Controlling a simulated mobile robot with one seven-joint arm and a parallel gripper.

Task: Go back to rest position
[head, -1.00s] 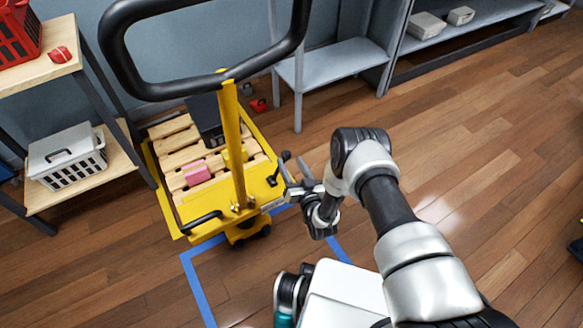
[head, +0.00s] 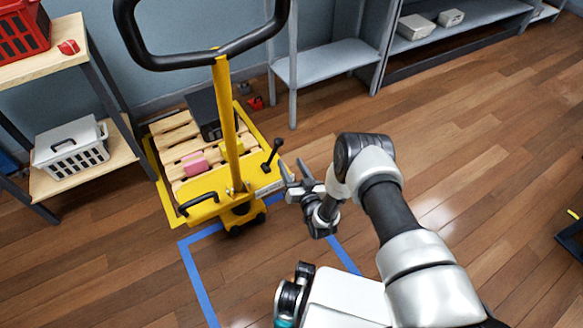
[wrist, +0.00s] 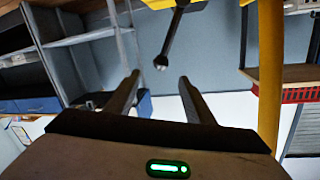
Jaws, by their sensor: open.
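My gripper (head: 292,170) is open and empty, just right of the yellow pallet truck (head: 208,205). In the wrist view my gripper's two fingers (wrist: 159,80) stand apart with nothing between them. A black lever with a ball end (head: 272,156) rises from the truck's right side, left of my fingers and apart from them. The lever also shows in the wrist view (wrist: 170,40), with its ball end beyond the fingertips. The truck's tall yellow post (head: 229,125) carries a black loop handle (head: 160,62).
A wooden pallet (head: 175,135) on the truck carries a dark box and a pink block (head: 195,164). Blue tape (head: 196,275) marks the floor. A shelf with baskets (head: 72,148) stands left, grey shelving (head: 330,64) behind. The floor at right is largely clear.

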